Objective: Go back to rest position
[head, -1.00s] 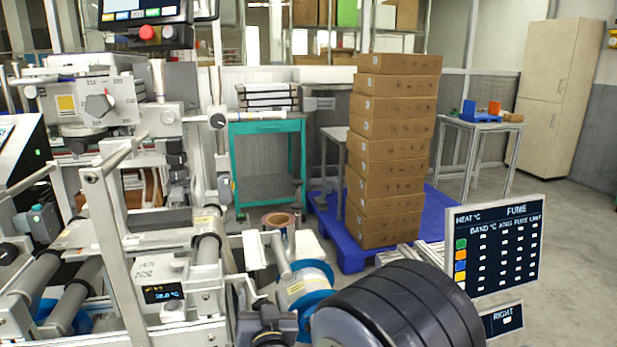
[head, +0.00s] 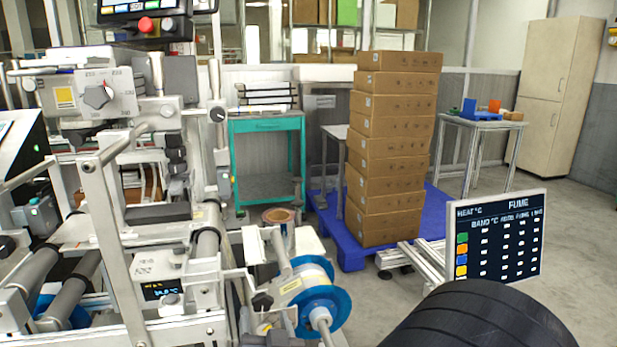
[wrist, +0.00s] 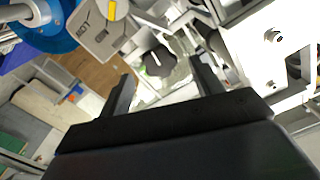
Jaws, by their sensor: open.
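My gripper (wrist: 163,82) shows in the wrist view with its two dark fingers spread apart and nothing held between them. A round black knob (wrist: 157,62) on the machine appears beyond the gap between the fingers; I cannot tell how far off it is. A blue reel with a pale roll (head: 318,300) sits on a spindle at the front of the machine in the head view. Part of a blue reel (wrist: 50,30) also shows at upper left in the wrist view. My dark ribbed arm fills the bottom right of the head view; the gripper itself is not clear there.
The grey machine (head: 180,268) with rollers and frames fills the left. A readout panel (head: 497,240) stands at right. A tall stack of cardboard boxes (head: 392,150) stands on a blue pallet (head: 350,248). A teal bench (head: 267,125) is behind. Grey floor is open at right.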

